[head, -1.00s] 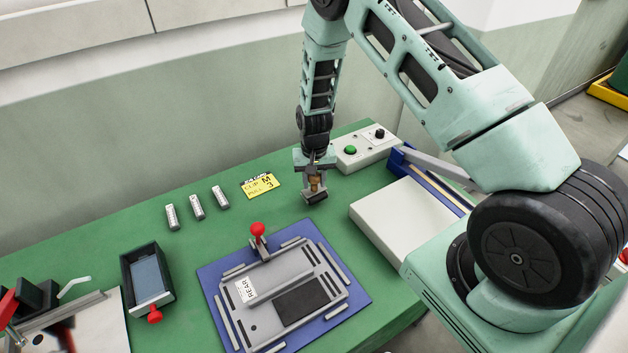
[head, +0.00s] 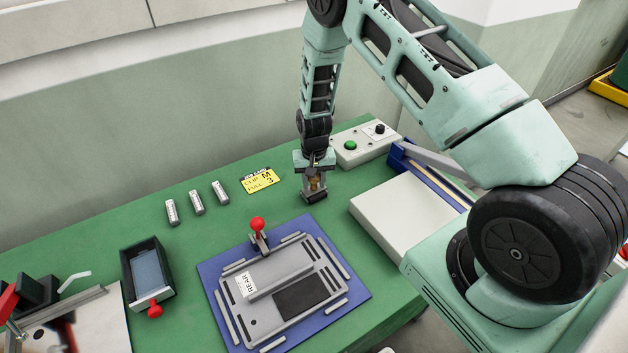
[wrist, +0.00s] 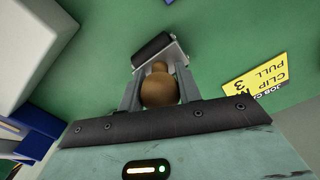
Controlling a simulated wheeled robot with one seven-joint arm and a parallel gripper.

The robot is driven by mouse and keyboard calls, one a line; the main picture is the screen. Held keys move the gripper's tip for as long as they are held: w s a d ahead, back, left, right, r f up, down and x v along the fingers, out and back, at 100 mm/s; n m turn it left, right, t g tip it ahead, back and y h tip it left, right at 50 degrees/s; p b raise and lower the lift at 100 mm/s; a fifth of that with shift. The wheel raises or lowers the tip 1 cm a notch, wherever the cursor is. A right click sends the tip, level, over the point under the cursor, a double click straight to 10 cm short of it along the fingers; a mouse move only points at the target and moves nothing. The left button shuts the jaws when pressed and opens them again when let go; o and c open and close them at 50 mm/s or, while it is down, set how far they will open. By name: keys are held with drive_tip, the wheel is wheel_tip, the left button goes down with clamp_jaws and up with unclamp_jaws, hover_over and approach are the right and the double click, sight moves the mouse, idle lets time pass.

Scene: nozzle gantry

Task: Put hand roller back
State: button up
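The hand roller has a black roller (head: 314,198), a metal frame and a round wooden handle (wrist: 160,89). It is upright at the back of the green bench, behind the blue base plate. My gripper (head: 314,182) points down over it, with one finger on each side of the wooden handle. In the wrist view the fingers of my gripper (wrist: 160,88) appear to be against the handle's sides, shut on it. The black roller (wrist: 152,46) shows beyond the fingertips. I cannot tell whether it touches the bench.
A yellow job card (head: 260,180) lies left of the roller. A control box with a green button (head: 350,145) and a pale flat-topped unit (head: 405,215) stand right. The blue plate (head: 210,280) carries a grey fixture with a red knob (head: 257,224). A black tray (head: 128,270) stands left.

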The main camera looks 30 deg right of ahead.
drive_tip(key=o, duration=0.4)
drive_tip(key=shift+s+f, duration=0.25)
drive_tip(key=shift+f, duration=0.1)
drive_tip(key=shift+o, duration=0.2)
drive_tip(key=shift+w+r, duration=0.1)
drive_tip(key=shift+r, duration=0.05)
